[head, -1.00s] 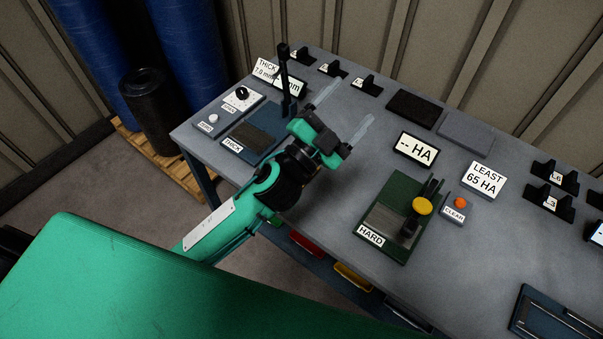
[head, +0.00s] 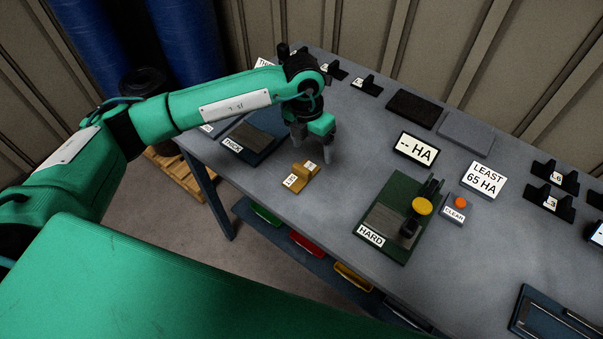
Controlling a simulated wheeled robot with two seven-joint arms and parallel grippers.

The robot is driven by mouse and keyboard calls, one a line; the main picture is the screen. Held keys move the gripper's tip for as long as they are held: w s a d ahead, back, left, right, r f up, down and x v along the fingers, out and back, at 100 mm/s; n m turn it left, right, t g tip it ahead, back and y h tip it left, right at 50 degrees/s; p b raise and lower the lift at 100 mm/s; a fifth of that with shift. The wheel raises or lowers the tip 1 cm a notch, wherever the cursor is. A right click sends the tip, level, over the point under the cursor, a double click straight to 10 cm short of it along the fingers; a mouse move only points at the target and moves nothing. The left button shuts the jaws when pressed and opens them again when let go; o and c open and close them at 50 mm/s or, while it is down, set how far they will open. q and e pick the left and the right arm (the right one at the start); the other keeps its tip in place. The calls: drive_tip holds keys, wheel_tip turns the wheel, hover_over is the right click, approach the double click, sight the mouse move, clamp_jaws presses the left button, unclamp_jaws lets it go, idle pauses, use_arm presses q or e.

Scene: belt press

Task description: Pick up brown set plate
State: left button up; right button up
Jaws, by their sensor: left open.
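The brown set plate (head: 301,178), a small tan block with an upright rib and white labels, sits on the grey bench (head: 345,205) near its front edge. My left gripper (head: 314,148) points down just behind the plate, toward the back of the bench. Its two fingers are apart, with nothing visible between them. The plate is in full view and looks clear of the fingers. My right gripper is not in view.
The green HARD tester (head: 384,238) with a yellow knob stands right of the plate. The THICK gauge (head: 256,138) is to the left, partly behind my arm. Black labelled holders (head: 366,85) line the back edge. Bench between plate and HARD tester is clear.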

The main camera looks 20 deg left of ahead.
use_arm(q)
drive_tip(key=w+a+y, duration=0.1)
drive_tip(key=a, duration=0.2)
drive_tip(key=p, duration=0.3)
hover_over(301, 168)
wheel_tip(301, 168, down, 7)
drive_tip(key=shift+d+f, duration=0.1)
drive_tip(key=shift+f, duration=0.7)
wheel_tip(301, 168, down, 4)
drive_tip(key=p, duration=0.2)
drive_tip(key=shift+p, duration=0.35)
drive_tip(key=shift+f, duration=0.35)
drive_tip(key=shift+w+r, duration=0.1)
drive_tip(key=c, duration=1.5)
